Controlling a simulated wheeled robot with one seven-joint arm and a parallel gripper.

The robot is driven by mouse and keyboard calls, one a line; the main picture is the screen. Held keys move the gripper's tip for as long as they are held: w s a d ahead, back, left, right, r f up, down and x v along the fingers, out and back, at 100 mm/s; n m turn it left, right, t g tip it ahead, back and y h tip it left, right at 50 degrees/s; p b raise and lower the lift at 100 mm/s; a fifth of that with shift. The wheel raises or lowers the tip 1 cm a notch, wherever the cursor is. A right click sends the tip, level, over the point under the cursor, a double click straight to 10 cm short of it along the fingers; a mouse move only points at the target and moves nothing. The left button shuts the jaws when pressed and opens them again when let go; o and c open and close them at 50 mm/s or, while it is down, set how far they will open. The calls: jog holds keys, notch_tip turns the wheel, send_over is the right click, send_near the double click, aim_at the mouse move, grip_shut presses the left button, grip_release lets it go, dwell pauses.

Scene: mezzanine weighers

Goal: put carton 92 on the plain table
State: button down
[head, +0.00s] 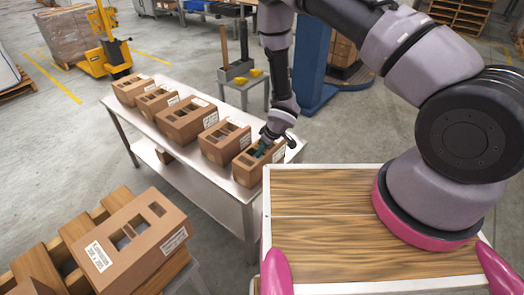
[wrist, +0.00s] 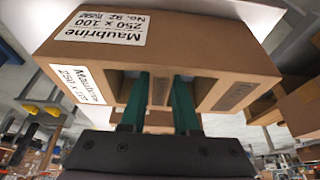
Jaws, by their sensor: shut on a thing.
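Carton 92 (wrist: 180,42) is a brown cardboard box with hand holes; its white label reads "Maubrine 250 x 100 No. 92" in the wrist view. In the head view the held carton (head: 246,174) is at the near right end of a row on a pale, plain-topped table (head: 178,163). My gripper (head: 262,151) reaches down into its top. In the wrist view my gripper's green fingers (wrist: 160,92) enter two openings and are shut on the strip between them. I cannot tell whether the carton is lifted off the table. Its underside is hidden.
Several similar cartons (head: 187,120) stand close beside it on the same table. Another carton (head: 130,238) lies on a slatted wooden stand at lower left. A small grey stand (head: 243,84) with tools and a blue column (head: 308,75) are behind. Floor is clear between the table and the yellow pallet truck (head: 108,58).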

jog(key=c, duration=0.6)
grip_release()
jog(key=shift+f, duration=0.1)
jog(key=shift+c, duration=0.2)
jog(key=v, duration=1.2)
